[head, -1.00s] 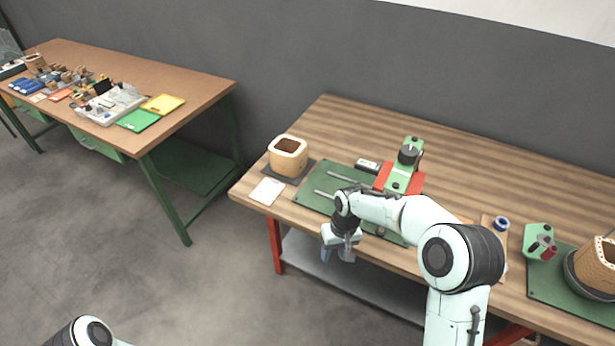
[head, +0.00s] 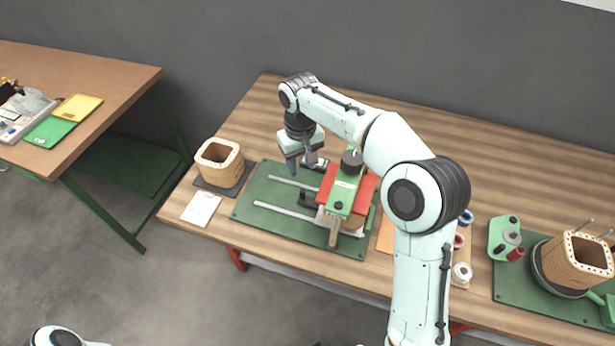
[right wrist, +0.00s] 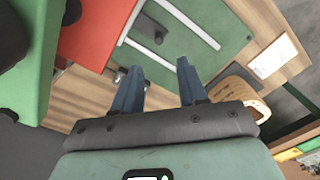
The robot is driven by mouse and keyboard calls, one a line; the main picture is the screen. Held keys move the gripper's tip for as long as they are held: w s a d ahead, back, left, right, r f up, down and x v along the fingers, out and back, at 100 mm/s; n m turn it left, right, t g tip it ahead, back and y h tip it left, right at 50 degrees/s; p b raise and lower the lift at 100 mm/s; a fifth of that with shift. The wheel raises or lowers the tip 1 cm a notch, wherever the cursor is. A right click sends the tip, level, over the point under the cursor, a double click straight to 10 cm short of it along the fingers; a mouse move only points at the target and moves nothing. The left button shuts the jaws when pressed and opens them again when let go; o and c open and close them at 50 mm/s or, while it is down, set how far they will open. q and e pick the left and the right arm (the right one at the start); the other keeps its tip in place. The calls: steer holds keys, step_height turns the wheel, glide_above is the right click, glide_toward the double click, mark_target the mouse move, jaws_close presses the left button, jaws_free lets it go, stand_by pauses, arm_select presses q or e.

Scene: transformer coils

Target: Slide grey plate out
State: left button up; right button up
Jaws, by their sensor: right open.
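The green clamp fixture (head: 345,190) with a black knob and red plates stands on a green base board (head: 262,185) with two pale rails. A greyish piece (head: 325,220) shows low at the fixture's front; I cannot tell whether it is the grey plate. A dark grey mat (head: 243,184) lies under a square wooden coil form (head: 219,160). My right gripper (head: 302,165) is open and empty, above the board's back edge, left of the fixture. In the right wrist view, its blue fingers (right wrist: 160,75) are apart, with a small dark piece (right wrist: 122,75) beyond them. My left gripper is out of view.
A white card (head: 201,208) lies at the front left of the table. Tape rolls (head: 461,272), a small green device (head: 503,238) and another coil form (head: 578,260) stand at the right. The table's back left is clear.

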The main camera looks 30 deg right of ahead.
mark_target(302, 191)
step_height(302, 191, down, 13)
steer(key=shift+d+b, duration=0.1)
steer(key=shift+b, duration=0.75)
jaws_close()
